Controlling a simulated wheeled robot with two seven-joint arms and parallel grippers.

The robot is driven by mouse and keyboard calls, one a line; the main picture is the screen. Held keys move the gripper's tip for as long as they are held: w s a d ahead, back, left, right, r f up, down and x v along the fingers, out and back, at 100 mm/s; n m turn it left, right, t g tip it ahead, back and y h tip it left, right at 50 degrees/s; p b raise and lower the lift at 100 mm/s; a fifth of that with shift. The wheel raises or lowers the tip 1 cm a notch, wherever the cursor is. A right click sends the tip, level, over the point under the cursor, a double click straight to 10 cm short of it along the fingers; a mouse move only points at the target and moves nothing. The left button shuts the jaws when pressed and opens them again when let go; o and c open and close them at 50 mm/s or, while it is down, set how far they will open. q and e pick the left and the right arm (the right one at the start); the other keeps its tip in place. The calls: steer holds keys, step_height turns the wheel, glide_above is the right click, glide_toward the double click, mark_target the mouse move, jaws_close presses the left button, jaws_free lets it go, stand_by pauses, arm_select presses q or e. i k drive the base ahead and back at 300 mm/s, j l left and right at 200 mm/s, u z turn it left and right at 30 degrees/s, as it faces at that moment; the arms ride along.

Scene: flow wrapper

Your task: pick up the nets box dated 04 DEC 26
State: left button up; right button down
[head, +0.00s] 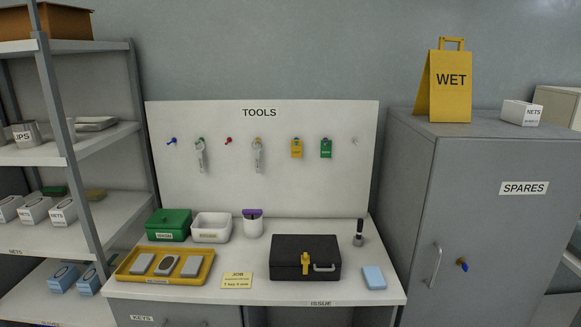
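A white box marked NETS (521,113) sits on top of the grey SPARES cabinet (410,200), right of the yellow WET sign (450,85). Small print shows under its name, but I cannot read a date. Several white boxes stand in a row on the left shelf whose edge label seems to read NETS; one is this box (63,212) nearest the shelf post, beside another white box (35,210). Their dates are too small to read. Neither of my grippers is in view.
The bench (250,292) holds a black case (290,258), a yellow tray (124,272), a green box (168,226), a white bin (211,228) and a blue box (374,278). A shelf post (75,170) stands right of the shelf boxes. Blue boxes (63,279) lie below.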

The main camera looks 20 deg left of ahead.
mark_target(64, 213)
steer(key=j+u, duration=0.15)
steer(key=j, duration=0.4)
steer(key=j+u, duration=0.1)
steer(key=j, duration=0.4)
steer(key=j+u, duration=0.15)
steer(key=j, duration=0.4)
steer(key=j+u, duration=0.1)
steer(key=j, duration=0.45)
steer(key=j+u, duration=0.15)
steer(key=j, duration=0.35)
steer(key=i+j+u, duration=0.15)
steer(key=j, duration=0.4)
steer(key=j+u, duration=0.1)
steer(key=j, duration=0.4)
steer(key=i+j+u, duration=0.15)
steer(key=j, duration=0.35)
